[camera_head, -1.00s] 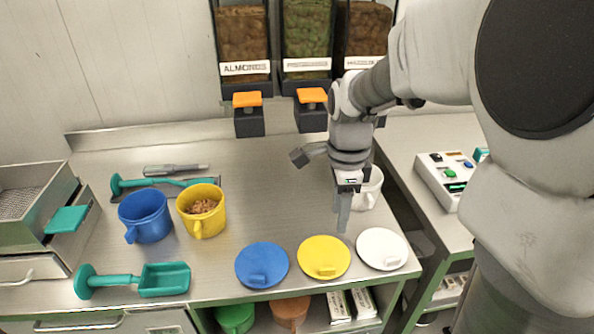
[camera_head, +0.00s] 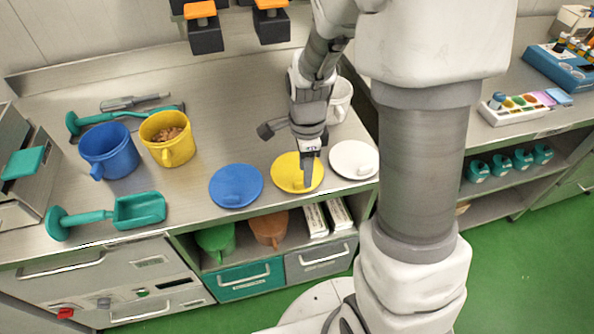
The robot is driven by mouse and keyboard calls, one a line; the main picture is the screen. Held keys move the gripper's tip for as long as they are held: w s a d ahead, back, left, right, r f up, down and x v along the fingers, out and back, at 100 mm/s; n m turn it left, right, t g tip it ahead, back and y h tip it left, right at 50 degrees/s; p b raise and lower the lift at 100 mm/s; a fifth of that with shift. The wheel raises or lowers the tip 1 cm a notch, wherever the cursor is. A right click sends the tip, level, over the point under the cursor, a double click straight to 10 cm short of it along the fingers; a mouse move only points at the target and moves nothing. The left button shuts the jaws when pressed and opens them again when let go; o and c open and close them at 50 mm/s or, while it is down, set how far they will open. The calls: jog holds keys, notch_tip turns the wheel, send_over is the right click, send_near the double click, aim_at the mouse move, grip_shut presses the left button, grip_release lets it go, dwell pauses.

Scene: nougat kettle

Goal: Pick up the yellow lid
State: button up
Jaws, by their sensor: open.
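The yellow lid (camera_head: 290,179) lies flat on the steel counter, between the blue lid (camera_head: 236,186) and the white lid (camera_head: 353,160). My gripper (camera_head: 307,174) points down over the right part of the yellow lid and hides some of it, including most of its handle. The fingers look empty and open. Whether the fingertips touch the lid cannot be told from this view.
The yellow mug (camera_head: 167,141) with nut pieces and the blue mug (camera_head: 109,153) stand at the left. A white mug (camera_head: 340,99) stands behind my gripper. Teal scoops (camera_head: 138,210) lie on the left. The counter's front edge is just before the lids.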

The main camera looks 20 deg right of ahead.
aim_at(297, 169)
notch_tip(297, 169, down, 3)
jog(key=shift+f, duration=0.2)
jog(key=shift+c, duration=0.3)
grip_shut()
